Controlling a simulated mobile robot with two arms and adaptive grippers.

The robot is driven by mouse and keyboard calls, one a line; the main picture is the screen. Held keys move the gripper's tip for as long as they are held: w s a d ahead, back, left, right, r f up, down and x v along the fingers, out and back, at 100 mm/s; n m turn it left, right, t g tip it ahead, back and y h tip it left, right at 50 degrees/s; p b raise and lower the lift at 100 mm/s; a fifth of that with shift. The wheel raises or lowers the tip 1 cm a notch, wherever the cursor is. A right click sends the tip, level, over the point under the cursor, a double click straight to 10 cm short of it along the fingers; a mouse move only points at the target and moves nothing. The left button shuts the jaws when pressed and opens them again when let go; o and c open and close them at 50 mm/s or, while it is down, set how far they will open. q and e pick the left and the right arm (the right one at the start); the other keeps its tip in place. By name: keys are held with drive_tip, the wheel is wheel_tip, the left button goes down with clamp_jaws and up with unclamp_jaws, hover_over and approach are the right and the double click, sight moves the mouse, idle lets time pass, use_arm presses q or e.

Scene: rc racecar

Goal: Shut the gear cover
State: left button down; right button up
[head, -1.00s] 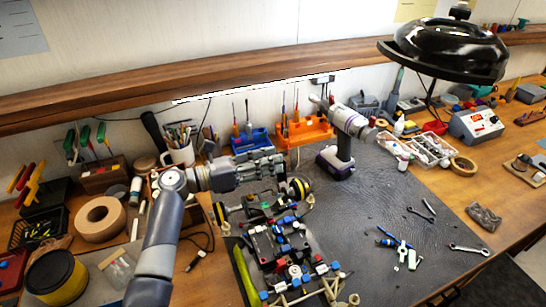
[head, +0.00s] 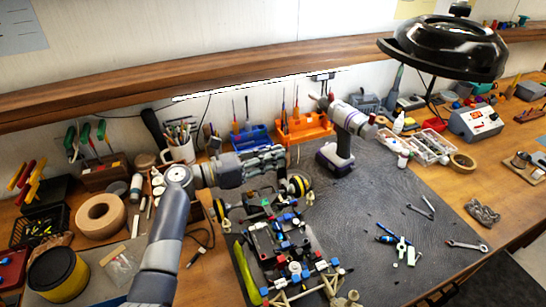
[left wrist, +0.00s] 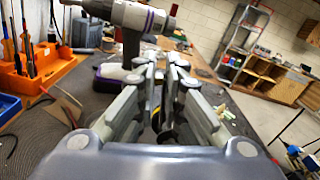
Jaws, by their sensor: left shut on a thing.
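The RC racecar (head: 283,243) lies open on the dark mat, its frame full of red, blue, white and black parts. Its yellow-banded wheels (head: 299,186) are at the far end. My left gripper (head: 280,160) is over that far end, beside the right far wheel. In the left wrist view its fingers (left wrist: 163,75) are almost together, with a narrow gap between the tips. The gear cover is hidden by the fingers or too small to make out; what they grip is the part at the car's far end. My right gripper is not in view.
A cordless drill (head: 342,135) stands behind and right of the gripper. An orange tool holder (head: 305,130) and a blue one (head: 250,140) are at the back. A black lamp (head: 445,48) overhangs the right. Wrenches (head: 467,246) and small tools lie on the mat.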

use_arm(q)
drive_tip(key=shift+s+d+m+b, duration=0.2)
drive_tip(key=shift+s+m, duration=0.4)
drive_tip(key=shift+m, duration=0.5)
drive_tip(key=shift+s+d+m+b, duration=0.15)
drive_tip(key=shift+s+m, duration=0.4)
drive_tip(key=shift+m, duration=0.55)
drive_tip(key=shift+s+d+m+b, duration=0.2)
drive_tip(key=shift+s+m, duration=0.4)
drive_tip(key=shift+m, duration=0.5)
drive_tip(key=c, duration=1.7)
unclamp_jaws()
drive_tip(key=v, duration=1.2)
drive_tip(key=shift+r, duration=0.1)
